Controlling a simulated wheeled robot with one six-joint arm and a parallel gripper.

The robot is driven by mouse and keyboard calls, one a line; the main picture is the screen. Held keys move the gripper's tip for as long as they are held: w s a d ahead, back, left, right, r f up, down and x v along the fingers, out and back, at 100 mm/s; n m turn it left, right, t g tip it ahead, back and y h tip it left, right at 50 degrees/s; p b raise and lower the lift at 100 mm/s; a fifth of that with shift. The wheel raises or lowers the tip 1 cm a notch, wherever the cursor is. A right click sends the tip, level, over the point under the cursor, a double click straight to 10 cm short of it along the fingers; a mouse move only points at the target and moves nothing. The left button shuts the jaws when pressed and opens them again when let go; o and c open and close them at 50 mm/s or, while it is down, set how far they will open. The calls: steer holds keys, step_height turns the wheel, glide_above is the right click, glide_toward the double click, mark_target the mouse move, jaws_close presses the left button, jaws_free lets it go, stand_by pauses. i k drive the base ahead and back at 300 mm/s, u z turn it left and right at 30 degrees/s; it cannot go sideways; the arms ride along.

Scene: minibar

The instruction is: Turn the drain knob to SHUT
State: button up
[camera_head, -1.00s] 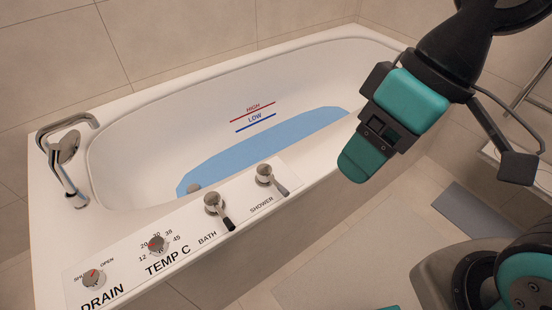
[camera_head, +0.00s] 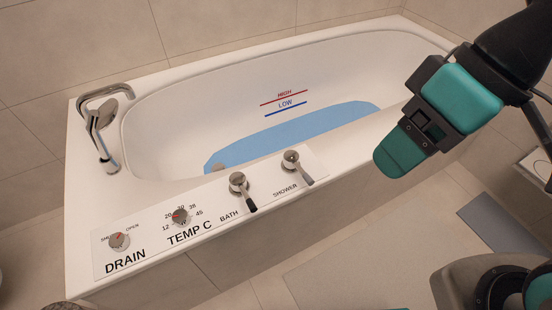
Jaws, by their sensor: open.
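The drain knob (camera_head: 119,242) is a small round silver knob with a red mark on its face. It sits at the left end of the white control panel (camera_head: 150,257) on the bathtub's near rim, above the word DRAIN. SHUT is printed at its upper left and OPEN at its upper right. The red mark points roughly upward; I cannot tell exactly which label it meets. My gripper (camera_head: 397,154), black and teal, is open and empty. It hangs at the right, in front of the tub's near side, far from the knob.
The temperature knob (camera_head: 180,216), bath lever (camera_head: 239,184) and shower lever (camera_head: 291,161) stand along the same panel. A chrome faucet (camera_head: 100,125) rises at the tub's left end. The tub (camera_head: 190,108) holds blue water (camera_head: 300,132). The floor in front is mostly clear, with a grey mat (camera_head: 500,220).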

mark_target(119, 243)
steer(key=u, duration=1.7)
steer(key=k, duration=0.3)
steer(key=u, duration=0.25)
steer(key=i, duration=0.8)
steer(key=z, duration=0.3)
